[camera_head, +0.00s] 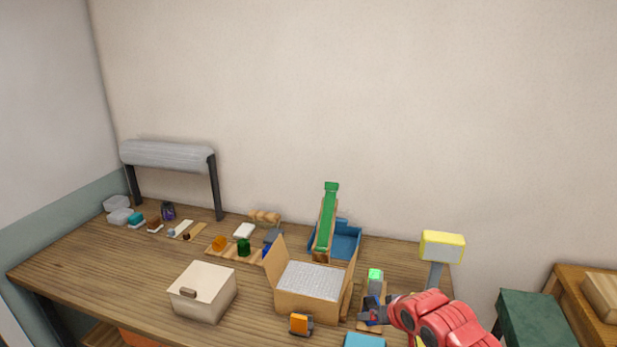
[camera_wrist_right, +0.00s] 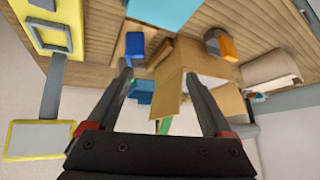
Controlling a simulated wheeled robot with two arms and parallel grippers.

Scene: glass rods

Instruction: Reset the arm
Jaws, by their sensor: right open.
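My right gripper (camera_head: 372,313) comes in from the lower right in the head view, over the right end of the wooden table, just right of the open cardboard box (camera_head: 305,303). In the right wrist view its two fingers (camera_wrist_right: 160,78) are spread apart with nothing held between them. The cardboard box (camera_wrist_right: 172,82) shows beyond and between the fingers there. The red right arm (camera_head: 440,320) hides part of the table's right end. My left gripper is not in view.
A yellow-headed stand (camera_head: 441,247) rises close behind my right arm. A green ramp (camera_head: 327,218) with a blue tray (camera_head: 347,243) stands at the back. A cream bin (camera_head: 203,306), an orange block (camera_head: 299,323) and a light-blue item (camera_head: 364,341) are near the front. The left front table is clear.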

